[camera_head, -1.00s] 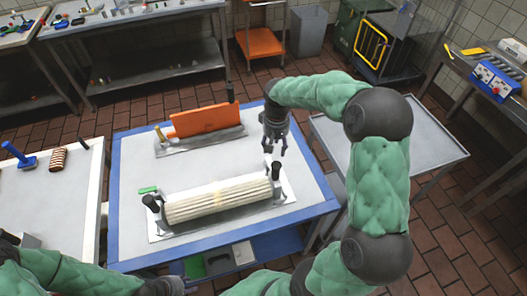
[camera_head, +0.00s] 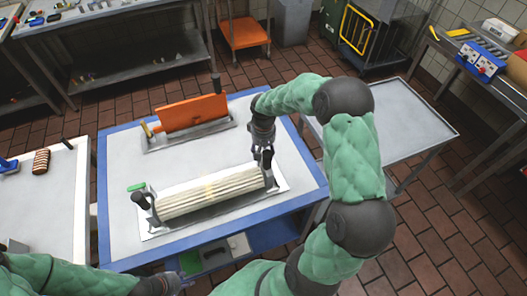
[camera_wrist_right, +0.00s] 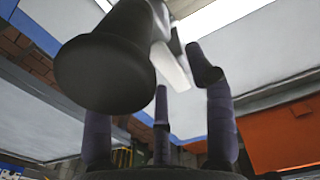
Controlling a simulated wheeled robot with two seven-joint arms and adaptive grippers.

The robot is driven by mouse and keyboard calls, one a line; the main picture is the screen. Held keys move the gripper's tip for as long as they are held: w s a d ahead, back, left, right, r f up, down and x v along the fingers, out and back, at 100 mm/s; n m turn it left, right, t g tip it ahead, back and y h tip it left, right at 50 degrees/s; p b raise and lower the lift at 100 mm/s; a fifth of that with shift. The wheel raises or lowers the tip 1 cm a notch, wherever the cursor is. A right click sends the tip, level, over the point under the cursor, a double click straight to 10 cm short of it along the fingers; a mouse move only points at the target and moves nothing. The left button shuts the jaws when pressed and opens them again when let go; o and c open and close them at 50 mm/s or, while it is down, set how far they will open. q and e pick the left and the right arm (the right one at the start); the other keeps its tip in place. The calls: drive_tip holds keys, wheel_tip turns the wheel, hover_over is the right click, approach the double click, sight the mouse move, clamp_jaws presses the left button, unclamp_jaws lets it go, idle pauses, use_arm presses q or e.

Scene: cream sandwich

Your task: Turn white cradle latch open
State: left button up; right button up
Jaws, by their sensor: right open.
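The white cradle (camera_head: 284,184) lies on the blue-edged table and holds a white ribbed roll (camera_head: 210,190). Black upright knobs stand at its ends, one at the left (camera_head: 138,198) and one at the right (camera_head: 267,160). My right gripper (camera_head: 258,150) is at the right knob, partly overlapping it in the head view. In the right wrist view a large black knob (camera_wrist_right: 105,72) is close in front of the open purple fingers (camera_wrist_right: 162,105); contact cannot be told. My left gripper (camera_head: 172,284) is low at the bottom left, away from the cradle; its fingers are unclear.
An orange cradle (camera_head: 190,113) stands behind the white one on the same blue-edged table (camera_head: 107,215). A green piece (camera_head: 136,187) lies near the left knob. A grey side table (camera_head: 405,125) is to the right, and a white table (camera_head: 50,200) to the left.

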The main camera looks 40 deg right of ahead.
clamp_jaws()
drive_tip(key=shift+d+n, duration=0.1)
drive_tip(key=shift+n, duration=0.2)
drive_tip(key=w+d+n+p, duration=0.1)
drive_tip(key=n+p, duration=0.1)
drive_tip(key=n, duration=0.3)
drive_tip(key=w+d+n+p, duration=0.1)
drive_tip(key=n+p, duration=0.2)
drive_tip(key=n, duration=0.3)
drive_tip(key=d+n+p, duration=0.1)
drive_tip(key=n+p, duration=0.1)
drive_tip(key=n, duration=0.4)
drive_tip(key=shift+w+d+p, duration=0.35)
drive_tip(key=shift+w+d, duration=0.05)
drive_tip(key=shift+n, duration=0.3)
